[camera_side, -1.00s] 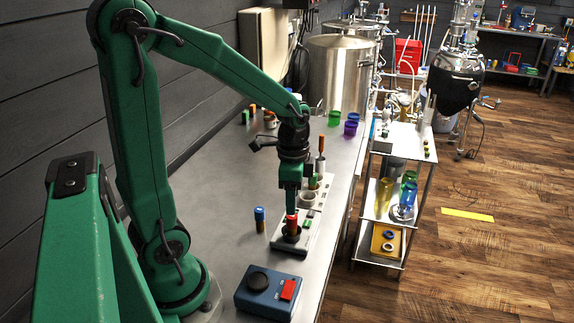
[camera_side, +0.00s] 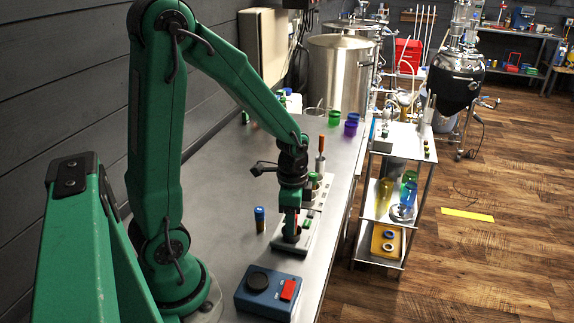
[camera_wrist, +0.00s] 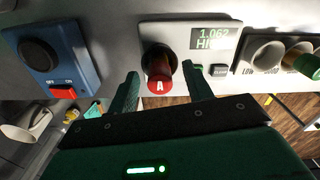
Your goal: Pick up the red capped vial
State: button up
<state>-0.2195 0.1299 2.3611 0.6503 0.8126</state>
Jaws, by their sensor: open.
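The red capped vial (camera_wrist: 160,82), its cap marked A, stands in the dark round well of a pale reader (camera_wrist: 160,32) in the wrist view. My gripper (camera_wrist: 160,71) is open, one green finger on each side of the vial. Gaps show between the fingers and the cap. In the side view my gripper (camera_side: 291,238) is low over the reader (camera_side: 306,247) and mostly hides the vial.
The reader's display (camera_wrist: 216,37) shows 1.062 HIGH. A rack (camera_wrist: 267,54) with round wells beside it holds a green capped vial (camera_wrist: 309,66). A blue switch box (camera_side: 269,292) stands in front. A blue capped vial (camera_side: 259,219) stands to the left on the steel bench.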

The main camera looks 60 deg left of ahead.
jog(key=shift+f, duration=0.6)
grip_shut()
jog(key=shift+r, duration=0.1)
jog(key=shift+r, duration=2)
jog(key=s+d+r, duration=0.3)
jog(key=d+r, duration=0.4)
jog(key=d, duration=0.4)
jog(key=shift+s, duration=0.35)
